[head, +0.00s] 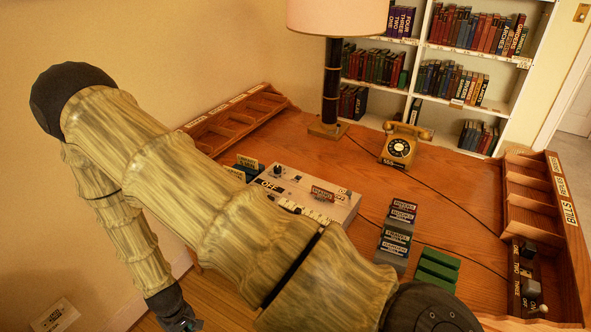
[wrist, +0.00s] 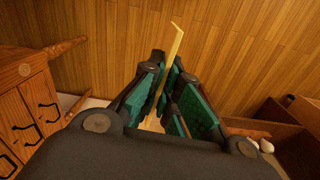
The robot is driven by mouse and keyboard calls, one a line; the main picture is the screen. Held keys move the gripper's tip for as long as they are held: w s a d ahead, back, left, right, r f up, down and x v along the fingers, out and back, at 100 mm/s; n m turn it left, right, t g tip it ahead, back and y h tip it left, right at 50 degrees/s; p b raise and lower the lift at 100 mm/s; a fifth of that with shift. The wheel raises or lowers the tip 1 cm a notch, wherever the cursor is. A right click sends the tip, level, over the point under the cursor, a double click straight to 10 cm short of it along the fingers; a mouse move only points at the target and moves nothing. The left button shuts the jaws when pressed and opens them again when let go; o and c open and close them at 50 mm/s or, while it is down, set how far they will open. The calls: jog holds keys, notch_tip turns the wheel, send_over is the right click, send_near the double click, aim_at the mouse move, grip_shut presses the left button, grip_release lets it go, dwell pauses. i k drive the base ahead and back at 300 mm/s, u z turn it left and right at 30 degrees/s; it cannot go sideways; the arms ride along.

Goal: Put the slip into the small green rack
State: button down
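The slip (wrist: 172,62) is a thin yellow strip seen nearly edge-on in the wrist view, standing up between the green finger pads. My gripper (wrist: 164,88) appears shut on its lower part. In the head view my gripper (head: 183,324) is at the bottom edge, low at the left beside the desk; the slip cannot be made out there. The small green rack (head: 437,269) lies on the desk right of centre, in front of my arm's far end. Its slots look empty. My gripper is well away from it.
A grey rack (head: 395,243) with several labelled slips stands just left of the green rack. A control box (head: 342,205), telephone (head: 399,147) and lamp (head: 330,90) stand farther back. A wooden pigeonhole unit (head: 530,195) lines the right side. Drawers (wrist: 25,105) show in the wrist view.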

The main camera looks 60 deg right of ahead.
aim_at(437, 273)
jog(key=u, duration=0.4)
jog(key=k, duration=1.7)
jog(key=z, duration=1.05)
